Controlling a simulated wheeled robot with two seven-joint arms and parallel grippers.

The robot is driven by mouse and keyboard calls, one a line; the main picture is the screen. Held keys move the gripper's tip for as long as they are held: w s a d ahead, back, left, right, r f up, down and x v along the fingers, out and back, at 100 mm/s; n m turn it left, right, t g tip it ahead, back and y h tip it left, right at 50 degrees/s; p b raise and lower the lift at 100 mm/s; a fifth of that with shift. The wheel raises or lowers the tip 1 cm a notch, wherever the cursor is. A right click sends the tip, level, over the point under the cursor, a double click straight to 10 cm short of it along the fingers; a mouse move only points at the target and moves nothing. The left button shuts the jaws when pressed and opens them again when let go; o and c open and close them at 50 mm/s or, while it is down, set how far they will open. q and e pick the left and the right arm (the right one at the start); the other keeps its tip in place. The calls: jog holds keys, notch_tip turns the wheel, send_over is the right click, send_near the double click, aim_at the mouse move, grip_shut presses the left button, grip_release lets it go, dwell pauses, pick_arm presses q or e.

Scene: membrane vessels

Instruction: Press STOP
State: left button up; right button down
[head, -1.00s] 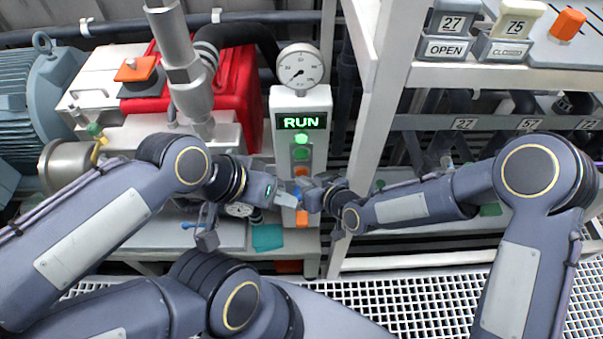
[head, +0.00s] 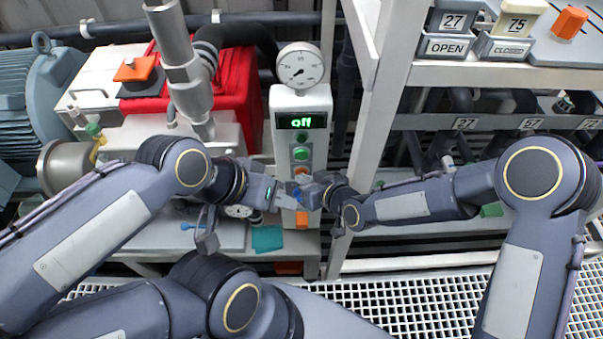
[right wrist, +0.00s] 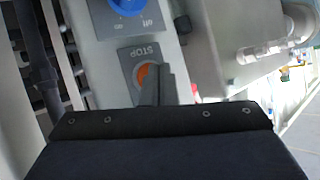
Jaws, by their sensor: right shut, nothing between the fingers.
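In the head view my right gripper (head: 307,187) is low on the box's front. My left gripper (head: 283,200) is beside the box's lower left; its jaw opening is unclear.
A blue knob (right wrist: 128,4) is beside the STOP button. A green button (head: 301,154) is higher on the box. A gauge (head: 300,66) tops the box. A white shelf frame (head: 366,120) stands close on the right; red machinery (head: 235,95) is on the left.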

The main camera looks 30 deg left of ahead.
dwell(0.3)
jog(key=shift+s+d+b, duration=0.35)
jog(key=shift+s+d, duration=0.1)
jog(key=shift+s, duration=0.2)
jog(key=shift+s+d+b, duration=0.3)
jog(key=shift+s+d, duration=0.15)
jog(key=shift+s, duration=0.25)
jog(key=shift+s+d+b, duration=0.25)
jog(key=shift+s+d, duration=0.2)
jog(key=shift+s, duration=0.3)
jog(key=shift+s+d+b, duration=0.3)
jog(key=shift+s+d, duration=0.15)
jog(key=shift+s, duration=0.25)
